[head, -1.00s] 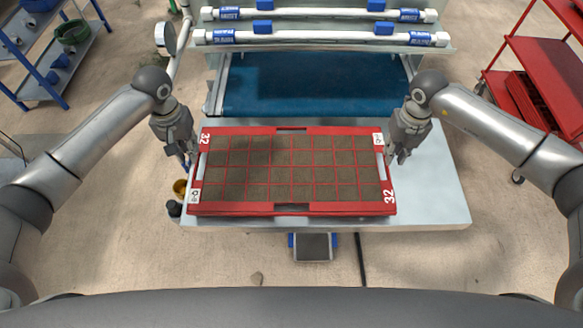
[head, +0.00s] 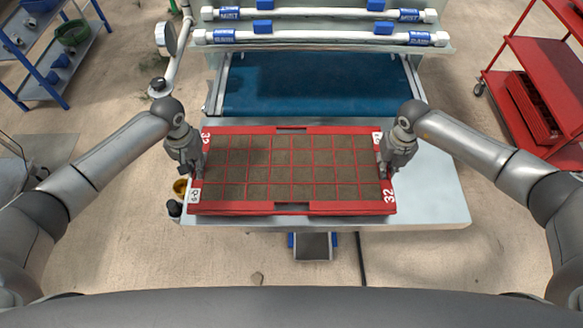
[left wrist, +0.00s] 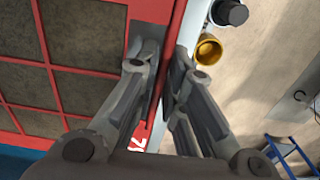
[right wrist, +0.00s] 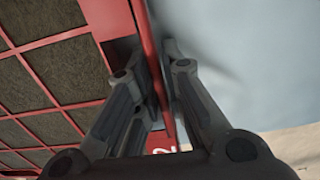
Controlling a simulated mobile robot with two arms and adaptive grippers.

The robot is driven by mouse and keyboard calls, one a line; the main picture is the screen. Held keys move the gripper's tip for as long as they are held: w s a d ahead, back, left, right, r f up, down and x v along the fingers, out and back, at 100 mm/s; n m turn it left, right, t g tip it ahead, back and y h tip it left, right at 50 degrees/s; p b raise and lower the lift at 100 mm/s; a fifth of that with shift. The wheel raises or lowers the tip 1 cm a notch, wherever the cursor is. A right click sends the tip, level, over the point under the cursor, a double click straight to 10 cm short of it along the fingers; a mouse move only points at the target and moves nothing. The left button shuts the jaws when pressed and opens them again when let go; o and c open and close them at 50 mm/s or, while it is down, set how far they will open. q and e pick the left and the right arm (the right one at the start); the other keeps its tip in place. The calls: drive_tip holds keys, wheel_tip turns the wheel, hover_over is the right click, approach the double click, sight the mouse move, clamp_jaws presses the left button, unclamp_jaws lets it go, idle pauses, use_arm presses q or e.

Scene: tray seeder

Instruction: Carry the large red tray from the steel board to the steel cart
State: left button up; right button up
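The large red tray (head: 291,213) lies flat on the steel board (head: 435,190). It has a grid of soil-filled cells and the number 32 at its corners. My left gripper (head: 194,172) is at the tray's left end, and my right gripper (head: 385,170) is at its right end. In the left wrist view, the fingers (left wrist: 165,68) close in on both sides of the tray's end wall (left wrist: 180,20). In the right wrist view, the fingers (right wrist: 153,80) do the same at the other end wall (right wrist: 147,35). The fingertips are partly hidden. The steel cart is not identifiable.
A blue belt (head: 315,85) and white pipes (head: 320,37) lie behind the tray. A red cart (head: 540,70) stands at the right with red trays on it. A blue shelf (head: 50,50) stands at the far left. A yellow cup (head: 180,187) is by the board's left edge.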

use_arm(q)
clamp_jaws()
use_arm(e)
clamp_jaws()
use_arm(q)
drive_tip(key=shift+w+r, duration=0.15)
drive_tip(key=shift+r, duration=0.05)
use_arm(e)
drive_tip(key=shift+w+r, duration=0.15)
drive_tip(key=shift+r, duration=0.05)
